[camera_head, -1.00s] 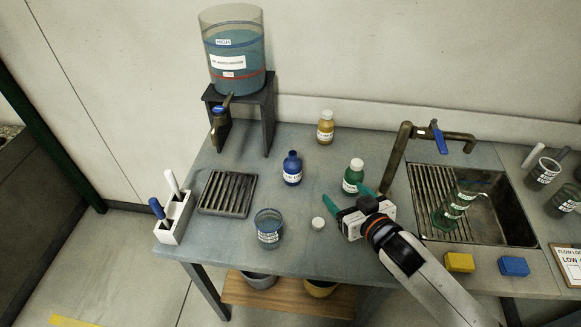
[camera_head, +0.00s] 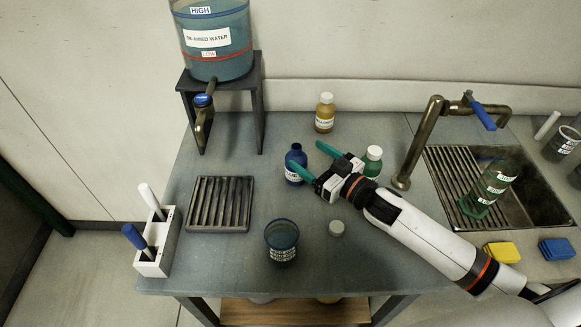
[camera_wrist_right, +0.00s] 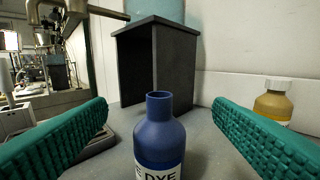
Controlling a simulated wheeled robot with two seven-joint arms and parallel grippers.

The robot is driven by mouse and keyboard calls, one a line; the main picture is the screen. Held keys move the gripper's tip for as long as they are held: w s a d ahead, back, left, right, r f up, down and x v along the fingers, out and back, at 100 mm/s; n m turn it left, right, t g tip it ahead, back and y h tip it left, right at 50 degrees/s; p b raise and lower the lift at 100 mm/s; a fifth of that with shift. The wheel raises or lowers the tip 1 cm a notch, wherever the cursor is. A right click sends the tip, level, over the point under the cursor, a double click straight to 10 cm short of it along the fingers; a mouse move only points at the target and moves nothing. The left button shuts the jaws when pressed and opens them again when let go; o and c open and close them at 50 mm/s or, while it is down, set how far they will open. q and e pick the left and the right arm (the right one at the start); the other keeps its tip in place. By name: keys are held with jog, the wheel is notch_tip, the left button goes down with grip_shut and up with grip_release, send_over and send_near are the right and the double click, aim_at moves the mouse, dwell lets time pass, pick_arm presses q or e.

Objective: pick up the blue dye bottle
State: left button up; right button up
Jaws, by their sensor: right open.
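The blue dye bottle (camera_head: 295,163) stands upright and uncapped on the bench, left of my right gripper (camera_head: 312,162). In the right wrist view the blue dye bottle (camera_wrist_right: 160,135) stands low in the middle, its label partly cut off by the lower edge. My right gripper (camera_wrist_right: 160,130) is open, with a green finger on each side of the bottle in that view and visible space between them. I cannot tell whether the bottle is fully between the fingertips. My left gripper is not in view.
A yellow bottle (camera_head: 325,112) stands behind, and a green bottle (camera_head: 372,162) stands close beside my right gripper. A beaker (camera_head: 281,240) and a white cap (camera_head: 336,228) are in front. The tank stand (camera_head: 258,105) is at the back left.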

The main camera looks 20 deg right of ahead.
jog(key=f, duration=0.6)
jog(key=shift+s+d+f, duration=0.1)
jog(key=shift+s+f, duration=0.15)
jog(key=shift+f, duration=0.15)
jog(key=shift+w+a+r, duration=0.2)
jog(key=shift+w+a, duration=0.05)
jog(key=shift+w, duration=0.25)
jog(key=shift+w+a+f, duration=0.1)
jog(key=shift+w+a, duration=0.2)
jog(key=shift+w, duration=0.2)
jog(key=x, duration=0.5)
jog(key=shift+w+a+p, duration=0.15)
jog(key=shift+w+p, duration=0.05)
jog(key=shift+p, duration=0.15)
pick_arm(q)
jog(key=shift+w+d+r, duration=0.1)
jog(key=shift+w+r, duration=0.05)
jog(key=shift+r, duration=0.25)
pick_arm(e)
jog(key=shift+s, duration=0.1)
